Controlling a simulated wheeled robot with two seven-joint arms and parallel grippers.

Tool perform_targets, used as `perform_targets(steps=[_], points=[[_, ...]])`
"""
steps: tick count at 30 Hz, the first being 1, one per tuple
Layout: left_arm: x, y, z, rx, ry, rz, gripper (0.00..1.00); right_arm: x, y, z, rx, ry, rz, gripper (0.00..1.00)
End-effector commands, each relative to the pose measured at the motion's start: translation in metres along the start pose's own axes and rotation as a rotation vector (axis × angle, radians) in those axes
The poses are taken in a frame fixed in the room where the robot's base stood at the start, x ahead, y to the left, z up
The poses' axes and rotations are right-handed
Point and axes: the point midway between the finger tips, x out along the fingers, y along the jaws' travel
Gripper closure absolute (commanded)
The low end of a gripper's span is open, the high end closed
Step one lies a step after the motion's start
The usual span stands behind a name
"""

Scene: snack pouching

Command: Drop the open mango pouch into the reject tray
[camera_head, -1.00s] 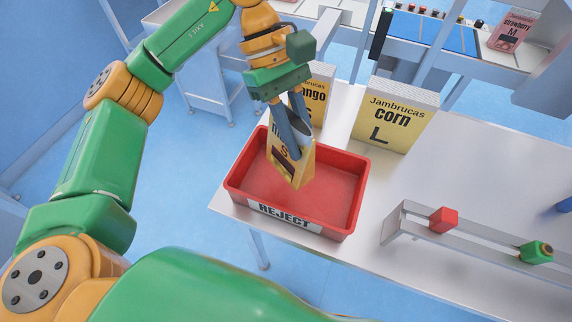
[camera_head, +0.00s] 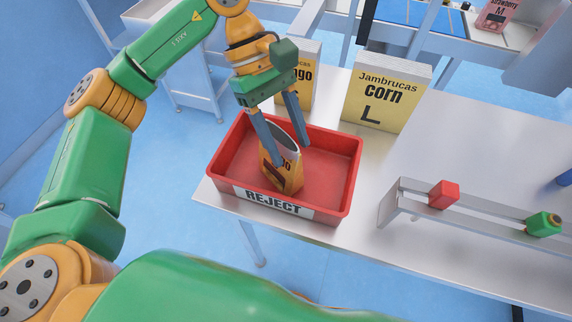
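The open mango pouch (camera_head: 285,178), yellow and orange with a dark gaping mouth at its top, stands slightly tilted inside the red reject tray (camera_head: 345,185). Its lower end appears to be on the tray floor. My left gripper (camera_head: 294,154) is above the tray with its two fingers spread apart. One finger passes in front of the pouch and the other is at its right side, with a gap there. The near finger hides part of the pouch's front. My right gripper is not in view.
A yellow corn box (camera_head: 385,95) and a mango box (camera_head: 297,85), partly hidden by my gripper, stand behind the tray on the white table (camera_head: 480,140). A metal rail with a red block (camera_head: 443,195) and a green piece (camera_head: 543,224) is at the right.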

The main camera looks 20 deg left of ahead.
Motion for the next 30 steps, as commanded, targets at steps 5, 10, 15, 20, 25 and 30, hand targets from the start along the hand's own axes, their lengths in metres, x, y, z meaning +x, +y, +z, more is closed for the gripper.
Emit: perform_targets(steps=[5,10,15,20,25,30], points=[[-0.008,0.001,-0.001,-0.001,0.002,0.002,0.42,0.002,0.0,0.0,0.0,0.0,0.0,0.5],[-0.046,0.001,0.0,-0.001,0.0,0.004,0.42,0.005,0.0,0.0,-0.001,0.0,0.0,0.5],[-0.07,0.0,0.001,-0.002,0.0,0.001,0.42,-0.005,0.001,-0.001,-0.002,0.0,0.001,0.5],[-0.071,0.0,0.0,0.001,-0.001,0.0,0.42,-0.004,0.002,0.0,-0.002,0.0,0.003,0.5],[-0.071,0.0,0.0,0.001,-0.001,0.0,0.42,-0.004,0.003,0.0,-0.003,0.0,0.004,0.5],[-0.071,0.0,-0.001,0.0,-0.001,0.0,0.42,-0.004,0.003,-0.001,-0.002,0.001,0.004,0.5]])
